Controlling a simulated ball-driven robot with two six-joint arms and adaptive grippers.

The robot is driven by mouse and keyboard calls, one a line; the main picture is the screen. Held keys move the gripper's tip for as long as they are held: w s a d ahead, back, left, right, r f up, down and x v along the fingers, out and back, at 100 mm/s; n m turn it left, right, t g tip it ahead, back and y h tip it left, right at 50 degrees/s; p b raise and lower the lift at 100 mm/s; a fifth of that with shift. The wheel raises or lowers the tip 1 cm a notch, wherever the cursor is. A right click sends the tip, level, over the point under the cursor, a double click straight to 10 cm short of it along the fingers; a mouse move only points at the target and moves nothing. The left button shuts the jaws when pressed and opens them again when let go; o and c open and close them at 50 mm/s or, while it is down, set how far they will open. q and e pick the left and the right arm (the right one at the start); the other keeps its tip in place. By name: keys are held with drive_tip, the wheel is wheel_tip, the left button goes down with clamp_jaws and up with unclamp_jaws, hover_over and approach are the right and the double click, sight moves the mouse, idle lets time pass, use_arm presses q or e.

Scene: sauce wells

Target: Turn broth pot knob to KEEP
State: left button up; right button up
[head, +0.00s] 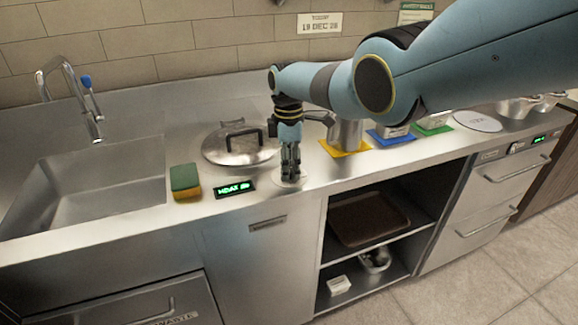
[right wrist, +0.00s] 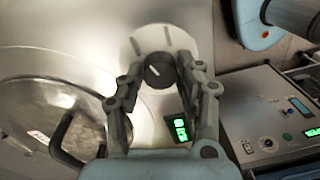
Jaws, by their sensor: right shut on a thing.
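The knob (right wrist: 159,72) is dark and round with a short pale mark on top. It stands on a pale round dial plate (right wrist: 140,38) with several grey marks; their labels cannot be read. My right gripper (head: 290,178) points down over the dial, its fingers on both sides of the knob in the right wrist view (right wrist: 160,78). It is shut on the knob, which the fingers hide in the head view. The lidded broth pot (head: 225,150) is set in the counter to the left. A small display (head: 235,188) glows green beside the dial. My left gripper is not in view.
A green and yellow sponge (head: 185,182) lies left of the display, near the sink (head: 90,190). Metal containers stand on yellow (head: 345,150), blue and green mats to the right. The right arm crosses above them. Open shelves below hold a brown tray (head: 368,218).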

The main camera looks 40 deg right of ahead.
drive_tip(key=shift+n, duration=0.8)
drive_tip(key=o, duration=1.1)
drive_tip(key=shift+o, duration=0.2)
drive_tip(key=shift+r, duration=0.15)
wheel_tip(320, 180, up, 12)
drive_tip(key=shift+w, duration=0.35)
drive_tip(key=shift+f, duration=0.2)
